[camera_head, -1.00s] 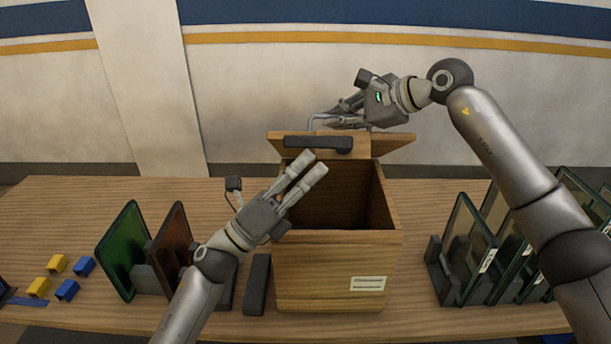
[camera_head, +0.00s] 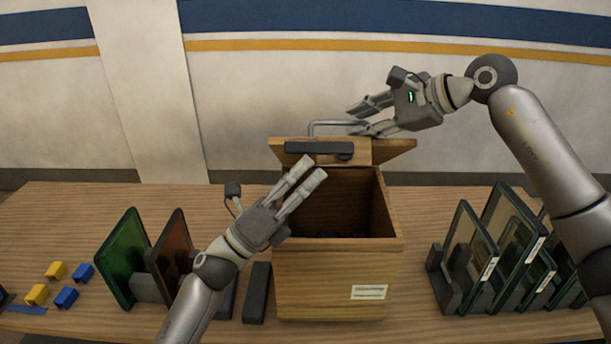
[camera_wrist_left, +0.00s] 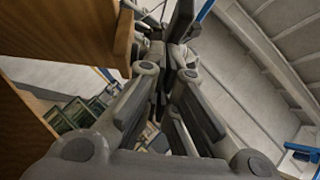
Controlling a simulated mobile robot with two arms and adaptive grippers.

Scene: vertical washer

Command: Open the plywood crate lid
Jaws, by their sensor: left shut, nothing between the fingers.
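The plywood crate (camera_head: 330,278) stands on the table with its top open and its dark inside showing. Its lid (camera_head: 392,150) is raised at the back of the opening, with a dark bar and a metal handle (camera_head: 325,124). My right gripper (camera_head: 354,119) is open and empty, just right of the handle and above the lid. My left gripper (camera_head: 312,172) is shut and empty, above the crate's left front edge. In the left wrist view, the fingers of my left gripper (camera_wrist_left: 180,45) are beside wooden panels at left; which crate parts these are is unclear.
Left of the crate stand a green panel (camera_head: 124,257) and a brown panel (camera_head: 172,250) in holders. Small yellow and blue blocks (camera_head: 66,297) lie farther left. Framed glass panels (camera_head: 505,250) stand in a rack at right. A dark block (camera_head: 256,292) stands beside the crate.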

